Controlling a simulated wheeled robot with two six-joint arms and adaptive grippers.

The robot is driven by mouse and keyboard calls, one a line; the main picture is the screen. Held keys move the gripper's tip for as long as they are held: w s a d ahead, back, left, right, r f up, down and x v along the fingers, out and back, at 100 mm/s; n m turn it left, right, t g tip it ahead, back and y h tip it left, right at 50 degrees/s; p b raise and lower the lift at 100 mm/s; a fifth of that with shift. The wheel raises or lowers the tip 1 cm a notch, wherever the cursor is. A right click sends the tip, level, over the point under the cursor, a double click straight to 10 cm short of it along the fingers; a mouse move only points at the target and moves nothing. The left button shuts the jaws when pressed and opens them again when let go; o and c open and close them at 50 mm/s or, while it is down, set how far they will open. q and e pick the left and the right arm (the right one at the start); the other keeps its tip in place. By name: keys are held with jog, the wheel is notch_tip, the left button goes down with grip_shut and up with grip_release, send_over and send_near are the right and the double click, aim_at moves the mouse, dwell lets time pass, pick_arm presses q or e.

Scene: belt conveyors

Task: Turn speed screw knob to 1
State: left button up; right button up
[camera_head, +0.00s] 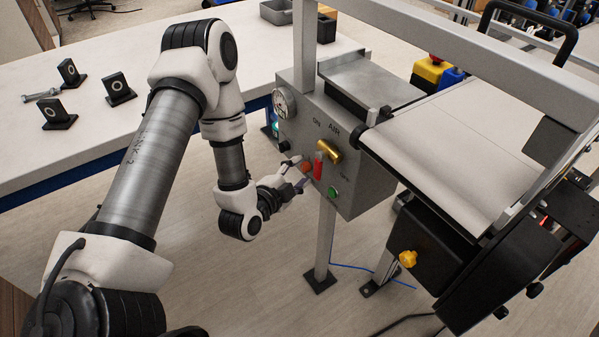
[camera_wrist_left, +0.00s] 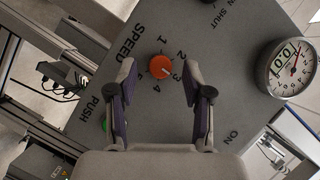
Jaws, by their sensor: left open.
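The speed knob (camera_wrist_left: 159,67) is a round orange-red knob on the grey control panel. My left gripper (camera_wrist_left: 160,70) is open, with one fingertip on each side of the knob and visible gaps between. In the head view my left gripper (camera_head: 297,177) is at the panel front, and the knob (camera_head: 306,167) shows just past its fingers. My right gripper is not in view.
The conveyor belt (camera_head: 455,140) is to the right. A white table (camera_head: 120,130) with small black parts is behind my arm.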

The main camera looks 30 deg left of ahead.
pick_arm(q)
jog(key=shift+w, duration=0.4)
grip_shut()
